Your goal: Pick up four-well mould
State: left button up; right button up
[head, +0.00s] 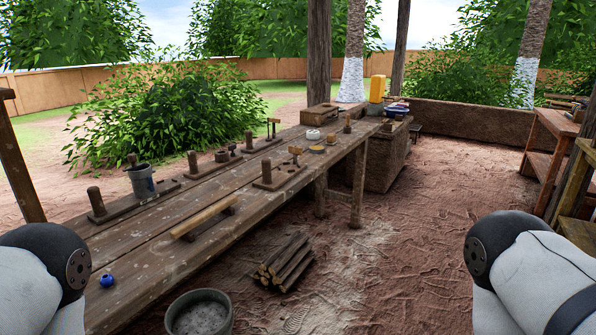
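I cannot pick out the four-well mould for certain. A shallow wooden box (318,115) sits at the far end of the long wooden table (165,257), too small to tell whether it has wells. A long wooden piece (204,217) lies on a low base at the table's near front edge. Parts of my two arms show at the lower left and lower right corners. Neither gripper is in view.
On the table stand a grey bucket (142,181), a small blue ball (107,280) and several wooden boards with upright posts. Below are a firewood pile (286,262) and a grey tub (199,314). The dirt floor (410,240) right of the table is open.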

aim_at(310, 135)
jog(key=z, duration=0.2)
jog(key=i+l+z, duration=0.35)
jog(key=i+z, duration=0.25)
jog(key=z, duration=0.15)
jog(key=i+l+z, duration=0.1)
jog(key=i+z, duration=0.25)
jog(key=i, duration=2.55)
jog(key=i+u, duration=0.45)
jog(key=i+l+u, duration=0.25)
jog(key=u, duration=0.15)
jog(key=i+l+u, duration=0.3)
jog(key=u, duration=0.15)
jog(key=i+l+u, duration=0.3)
jog(key=l+u, duration=0.15)
